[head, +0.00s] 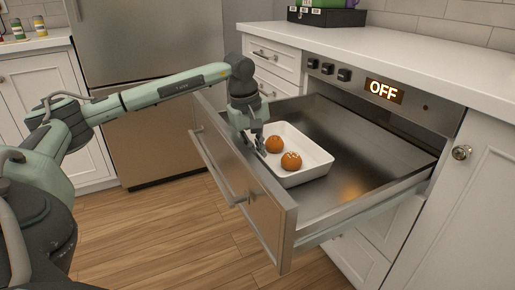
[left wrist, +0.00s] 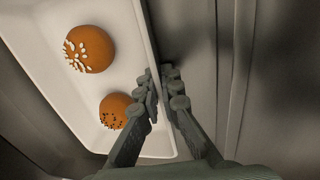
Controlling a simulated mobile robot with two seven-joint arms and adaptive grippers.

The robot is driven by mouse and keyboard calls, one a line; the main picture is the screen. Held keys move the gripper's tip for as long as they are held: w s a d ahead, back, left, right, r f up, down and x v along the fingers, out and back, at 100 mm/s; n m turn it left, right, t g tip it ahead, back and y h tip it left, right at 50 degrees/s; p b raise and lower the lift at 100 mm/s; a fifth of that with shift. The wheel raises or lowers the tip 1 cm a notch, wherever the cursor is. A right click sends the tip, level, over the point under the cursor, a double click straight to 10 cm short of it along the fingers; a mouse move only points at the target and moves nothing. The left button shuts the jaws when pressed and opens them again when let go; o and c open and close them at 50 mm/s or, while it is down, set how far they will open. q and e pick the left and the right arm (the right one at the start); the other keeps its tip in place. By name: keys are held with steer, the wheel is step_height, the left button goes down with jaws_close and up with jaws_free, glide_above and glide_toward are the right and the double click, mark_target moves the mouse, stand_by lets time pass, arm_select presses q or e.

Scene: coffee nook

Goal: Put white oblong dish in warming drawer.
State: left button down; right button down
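The white oblong dish (head: 313,167) is inside the pulled-out warming drawer (head: 345,190), close behind its front panel. Two orange-brown buns lie in the dish: one (head: 275,144) near the gripper and one (head: 291,161) nearer the camera. My left gripper (head: 257,147) reaches down over the front panel to the dish's left wall. In the left wrist view, the close-set fingers (left wrist: 161,80) straddle the rim of the dish (left wrist: 110,70), one inside and one outside, and look shut on it. Whether the dish's underside touches the drawer floor cannot be seen. My right gripper is not in view.
The drawer floor right of the dish is bare. Above the drawer, a control panel with knobs reads OFF (head: 384,91). A dark box (head: 326,16) stands on the white counter (head: 400,55). A steel refrigerator (head: 150,45) stands behind my left arm.

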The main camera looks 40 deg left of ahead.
arm_select(q)
steer(key=shift+w+r, duration=0.1)
steer(key=shift+r, duration=0.1)
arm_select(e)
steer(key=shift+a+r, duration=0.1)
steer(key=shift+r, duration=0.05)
arm_select(q)
steer(key=c, duration=2.1)
jaws_free()
steer(key=shift+f, duration=0.2)
steer(key=shift+c, duration=0.2)
steer(key=o, duration=0.4)
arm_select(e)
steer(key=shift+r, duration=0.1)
arm_select(q)
steer(key=shift+r, duration=0.15)
